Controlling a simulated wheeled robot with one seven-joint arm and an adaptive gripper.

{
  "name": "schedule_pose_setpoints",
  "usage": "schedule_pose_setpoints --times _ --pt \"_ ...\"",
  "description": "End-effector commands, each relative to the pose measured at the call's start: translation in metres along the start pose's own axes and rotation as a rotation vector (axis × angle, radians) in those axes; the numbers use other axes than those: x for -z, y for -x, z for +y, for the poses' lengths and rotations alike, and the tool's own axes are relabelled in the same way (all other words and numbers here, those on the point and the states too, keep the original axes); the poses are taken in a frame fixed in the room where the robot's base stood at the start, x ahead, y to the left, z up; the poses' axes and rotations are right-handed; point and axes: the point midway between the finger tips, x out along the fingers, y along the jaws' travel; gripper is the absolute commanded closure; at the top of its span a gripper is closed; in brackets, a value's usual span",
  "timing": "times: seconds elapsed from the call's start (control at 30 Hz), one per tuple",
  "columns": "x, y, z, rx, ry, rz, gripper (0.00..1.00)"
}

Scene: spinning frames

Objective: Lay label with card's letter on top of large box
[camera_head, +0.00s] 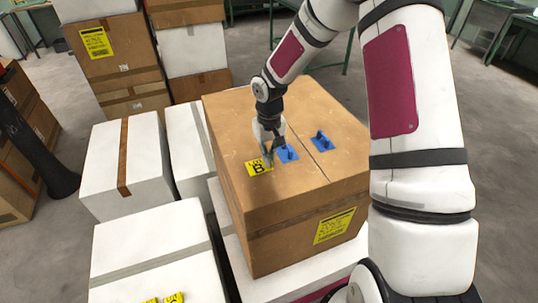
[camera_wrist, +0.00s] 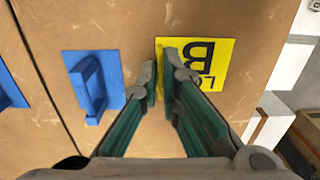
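The large brown cardboard box (camera_head: 285,215) stands in the middle of the head view. A yellow label with a black letter B (camera_head: 258,168) lies flat on its top, near the left front edge. It also shows in the wrist view (camera_wrist: 218,62), upside down and partly covered by a finger. My gripper (camera_head: 267,158) points down at the label's edge. Whether the fingertips touch the label cannot be told.
Two blue plates with upright handles lie on the box top, one near (camera_head: 288,154) and one farther right (camera_head: 322,142). Yellow pieces (camera_head: 172,298) lie on a white box (camera_head: 150,245) at lower left. More boxes stand left and behind.

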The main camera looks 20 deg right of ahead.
Motion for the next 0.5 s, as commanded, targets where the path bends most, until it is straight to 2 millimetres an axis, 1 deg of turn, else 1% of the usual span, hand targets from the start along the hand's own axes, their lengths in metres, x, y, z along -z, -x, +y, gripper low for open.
schedule_pose_setpoints --times 0.03,0.07,0.37,0.5 --pt "0.0000 0.0000 -0.0002 0.000 0.000 0.000 0.82" --pt "0.0000 0.0001 -0.0002 0.000 0.000 0.000 0.75" --pt "0.0000 0.0008 0.0001 0.000 0.000 0.000 0.75" --pt "0.0011 0.0090 0.0009 -0.001 -0.002 0.003 0.75"
